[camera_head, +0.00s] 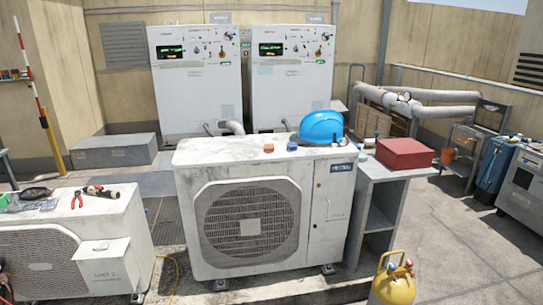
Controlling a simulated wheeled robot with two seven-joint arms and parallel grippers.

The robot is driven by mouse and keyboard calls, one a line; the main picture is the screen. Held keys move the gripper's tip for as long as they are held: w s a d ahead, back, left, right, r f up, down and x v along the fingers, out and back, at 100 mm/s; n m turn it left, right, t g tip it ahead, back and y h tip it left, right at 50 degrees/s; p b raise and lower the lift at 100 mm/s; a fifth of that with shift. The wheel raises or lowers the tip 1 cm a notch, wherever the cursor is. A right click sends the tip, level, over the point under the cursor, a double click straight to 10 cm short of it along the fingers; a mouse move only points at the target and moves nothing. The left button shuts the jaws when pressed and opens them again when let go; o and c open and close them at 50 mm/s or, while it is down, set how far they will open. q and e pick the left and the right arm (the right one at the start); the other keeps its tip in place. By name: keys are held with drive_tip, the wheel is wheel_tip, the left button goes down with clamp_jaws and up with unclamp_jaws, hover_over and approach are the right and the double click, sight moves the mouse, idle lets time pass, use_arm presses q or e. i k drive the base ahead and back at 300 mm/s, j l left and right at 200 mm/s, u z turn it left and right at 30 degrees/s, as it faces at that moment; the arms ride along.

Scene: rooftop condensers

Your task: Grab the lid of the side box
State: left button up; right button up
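A white box labelled "UNIT 1" (104,272) sticks out from the front right of the left condenser (40,263). Its top cover (103,247) looks closed and has a small dark mark on it. I take this to be the side box, but I cannot tell for certain. The middle condenser (250,160) has a closed panel with a small handle (328,209) on its right side. Neither of my grippers shows in the head view.
Red-handled pliers (78,199) and other tools lie on the left condenser. A blue hard hat (321,126) sits on the middle one. A red box (405,153) rests on a grey stand (380,225). A yellow gas cylinder (393,286) stands at front right. Open floor lies right.

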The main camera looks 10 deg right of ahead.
sight(103, 249)
drive_tip(key=i+j, duration=0.2)
drive_tip(key=i+j+z, duration=0.1)
drive_tip(key=j, duration=0.3)
drive_tip(key=i+j+z, duration=0.1)
drive_tip(key=i+j, duration=0.3)
drive_tip(key=j, duration=0.3)
drive_tip(key=i+j+z, duration=0.1)
drive_tip(key=i+j, duration=0.25)
drive_tip(key=j, duration=0.3)
drive_tip(key=i+j+z, duration=0.1)
drive_tip(key=j, duration=0.25)
drive_tip(key=i+j+z, duration=0.1)
drive_tip(key=j, duration=0.25)
drive_tip(key=i, duration=0.1)
